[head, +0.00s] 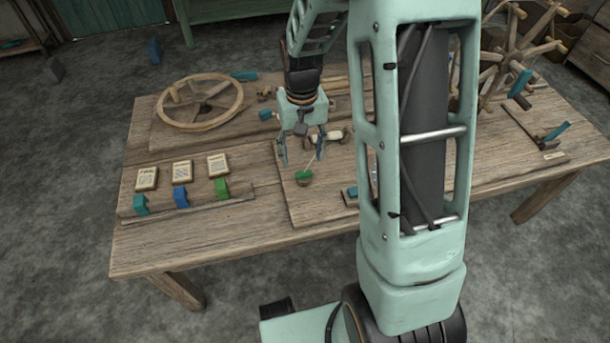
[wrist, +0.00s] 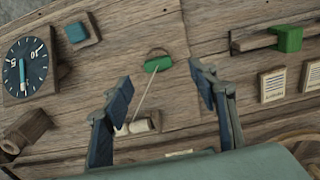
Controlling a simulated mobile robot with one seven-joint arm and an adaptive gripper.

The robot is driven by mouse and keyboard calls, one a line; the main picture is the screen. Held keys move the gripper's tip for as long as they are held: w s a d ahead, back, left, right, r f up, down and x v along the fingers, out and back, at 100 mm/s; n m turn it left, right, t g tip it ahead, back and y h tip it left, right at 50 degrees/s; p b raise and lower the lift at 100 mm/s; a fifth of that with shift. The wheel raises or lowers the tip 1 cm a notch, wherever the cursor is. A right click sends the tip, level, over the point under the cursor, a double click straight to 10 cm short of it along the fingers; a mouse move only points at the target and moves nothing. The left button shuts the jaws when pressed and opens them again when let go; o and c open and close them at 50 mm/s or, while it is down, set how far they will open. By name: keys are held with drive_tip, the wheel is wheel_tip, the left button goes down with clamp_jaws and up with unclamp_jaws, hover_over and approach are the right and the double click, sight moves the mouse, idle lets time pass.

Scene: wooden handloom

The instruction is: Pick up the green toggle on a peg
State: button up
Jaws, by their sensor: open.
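A small green toggle (head: 304,175) rests on a round brown peg on the wooden table board, in front of my gripper. In the wrist view the green toggle (wrist: 158,64) lies just beyond the fingertips, between their lines. A pale cord runs from it to a white spool (wrist: 138,126), partly seen between the fingers. My gripper (head: 302,161) points down over the board with its two fingers apart and nothing between them. In the wrist view my gripper (wrist: 160,76) is open on either side of the cord. I cannot tell the exact height above the toggle.
At left, a rail (head: 190,208) carries teal, blue and green blocks, with three cards behind it. A wooden wheel (head: 200,103) lies at the back left. A round dial (wrist: 24,70) and a blue block (wrist: 78,33) sit at left in the wrist view. Bare board surrounds the toggle.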

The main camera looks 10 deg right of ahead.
sight(304, 172)
drive_tip(key=f, duration=0.2)
drive_tip(key=f+b, duration=0.1)
drive_tip(key=f, duration=0.2)
drive_tip(key=w+f+b, duration=0.1)
drive_tip(key=f, duration=0.1)
drive_tip(key=shift+d+f, duration=0.15)
drive_tip(key=shift+d, duration=0.1)
drive_tip(key=shift+c, duration=0.7)
drive_tip(key=c, duration=0.7)
